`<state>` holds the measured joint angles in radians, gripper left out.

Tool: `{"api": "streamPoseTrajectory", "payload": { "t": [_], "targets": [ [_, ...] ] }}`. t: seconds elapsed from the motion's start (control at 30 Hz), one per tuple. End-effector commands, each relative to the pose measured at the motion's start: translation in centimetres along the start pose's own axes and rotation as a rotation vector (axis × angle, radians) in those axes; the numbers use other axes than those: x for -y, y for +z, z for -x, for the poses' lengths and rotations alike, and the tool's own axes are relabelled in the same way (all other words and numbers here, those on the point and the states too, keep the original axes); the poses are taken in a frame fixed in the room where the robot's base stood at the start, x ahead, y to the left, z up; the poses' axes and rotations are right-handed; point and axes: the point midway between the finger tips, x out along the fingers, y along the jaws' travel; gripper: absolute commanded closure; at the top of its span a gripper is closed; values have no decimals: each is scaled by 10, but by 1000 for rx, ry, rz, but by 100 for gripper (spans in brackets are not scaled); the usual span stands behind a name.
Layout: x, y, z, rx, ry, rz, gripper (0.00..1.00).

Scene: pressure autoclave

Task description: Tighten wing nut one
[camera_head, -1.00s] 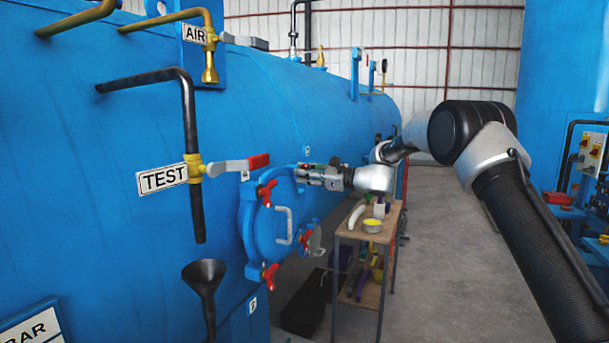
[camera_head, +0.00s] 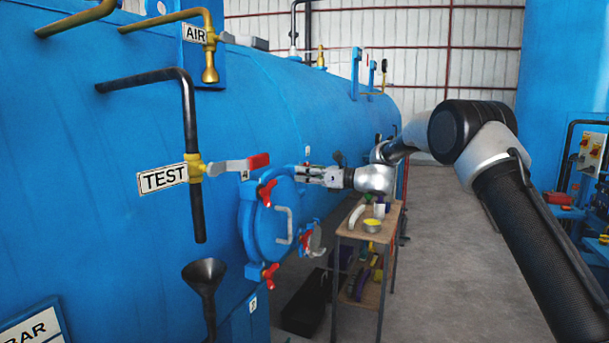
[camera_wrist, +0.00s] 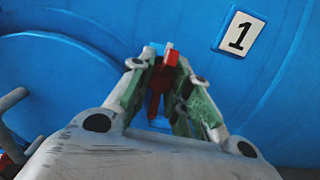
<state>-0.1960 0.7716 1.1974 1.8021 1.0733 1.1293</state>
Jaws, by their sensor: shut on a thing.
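Wing nut one (camera_wrist: 158,80) is red and sits beside the white "1" label (camera_wrist: 239,33) in the wrist view. My gripper (camera_wrist: 161,66) is shut on it, with a finger on each side. In the head view my gripper (camera_head: 303,175) reaches from the right to the upper right edge of the round blue door (camera_head: 264,228). The fingers mostly hide the wing nut there. How tightly the nut sits cannot be seen.
More red wing nuts are on the door rim at upper left (camera_head: 266,193), lower right (camera_head: 305,240) and bottom (camera_head: 269,277). A red-tipped valve lever (camera_head: 235,166) is left of my gripper. A small cart (camera_head: 352,230) stands below my arm.

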Motion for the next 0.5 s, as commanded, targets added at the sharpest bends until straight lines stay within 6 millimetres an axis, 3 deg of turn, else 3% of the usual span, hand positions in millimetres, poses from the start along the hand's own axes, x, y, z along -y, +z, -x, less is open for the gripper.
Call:
{"api": "streamPoseTrajectory", "payload": {
  "t": [0.2,0.23,0.27,0.5],
  "targets": [
    [0,-3,1,-5,0,-2,100],
    [0,-3,1,-5,0,-2,76],
    [0,-3,1,-5,0,-2,71],
    [0,-2,0,-2,0,0,71]
  ]
}}
